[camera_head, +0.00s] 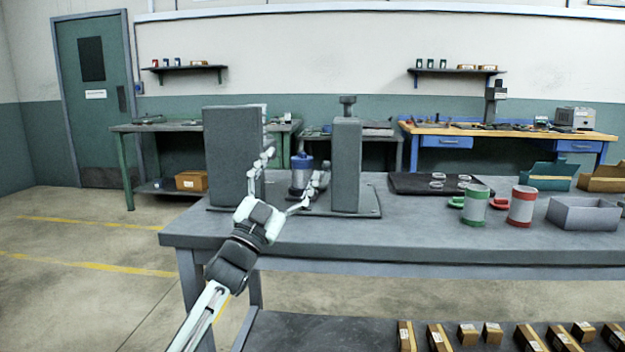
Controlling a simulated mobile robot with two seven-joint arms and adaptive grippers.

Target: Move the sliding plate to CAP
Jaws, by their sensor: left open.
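The cylinder stands between a wide grey block (231,150) and a narrower grey post (346,165) with a knob on top. One finger overlaps the block's right edge, and the other passes in front of the cylinder's lower right. I cannot tell whether either finger touches anything. The sliding plate cannot be made out clearly; the fingers and cylinder cover that low area. No CAP marking is readable. My right gripper is not in view.
The grey table (430,235) carries a dark tray (415,183) with small rings, a green-and-white cup (476,206), a red-and-white cup (522,207) and a grey bin (583,214) at the right. The table front is clear. Several small boxes lie on a lower shelf.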

